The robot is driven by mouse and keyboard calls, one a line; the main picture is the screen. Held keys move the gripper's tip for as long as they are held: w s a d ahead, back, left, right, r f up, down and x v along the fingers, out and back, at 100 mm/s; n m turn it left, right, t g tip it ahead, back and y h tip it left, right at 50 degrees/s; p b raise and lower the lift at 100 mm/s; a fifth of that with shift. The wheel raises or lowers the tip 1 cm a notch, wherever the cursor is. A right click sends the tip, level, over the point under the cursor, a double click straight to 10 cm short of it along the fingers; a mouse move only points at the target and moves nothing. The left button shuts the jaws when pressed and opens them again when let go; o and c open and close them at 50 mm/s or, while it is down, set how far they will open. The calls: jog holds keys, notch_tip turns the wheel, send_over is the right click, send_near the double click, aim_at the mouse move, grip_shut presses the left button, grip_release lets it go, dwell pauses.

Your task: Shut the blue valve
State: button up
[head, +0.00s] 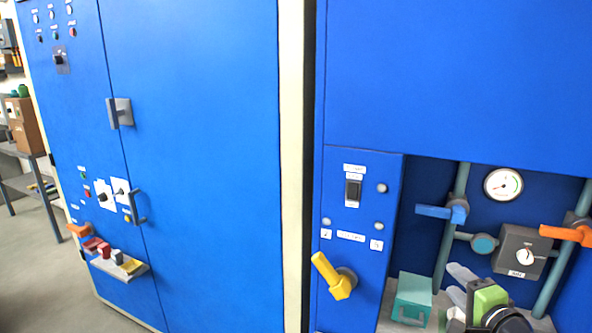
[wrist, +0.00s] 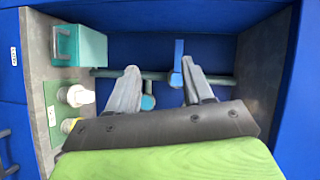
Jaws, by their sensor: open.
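The blue valve (head: 440,212) is on the left vertical pipe in the recess of the right cabinet. Its flat handle points left, across the pipe. My gripper (head: 456,281) is below the valve in the head view, with grey fingers apart and nothing held. In the wrist view the blue handle (wrist: 178,62) stands across the pipe, between the fingertips in the picture and close to one finger of my gripper (wrist: 158,67). It appears beyond the tips; I see no contact.
A round dial (head: 503,185) is above. A teal box (head: 412,298) stands on the shelf. A yellow lever (head: 333,274) sticks out left.

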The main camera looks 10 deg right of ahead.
jog(key=s+a+n+g+y+p, duration=0.25)
jog(key=a+n+g, duration=0.65)
jog(key=a, duration=1.1)
jog(key=s+a+r+n+p, duration=0.2)
jog(key=s+a+n, duration=0.1)
jog(key=s, duration=0.6)
jog(key=s+a+r+n+g+h+p, duration=0.1)
jog(key=s+a+r+n+p, duration=0.1)
jog(key=s, duration=0.8)
jog(key=a+r+n, duration=0.1)
jog(key=a+n, duration=0.1)
jog(key=n, duration=0.1)
jog(key=shift+r+g, duration=0.3)
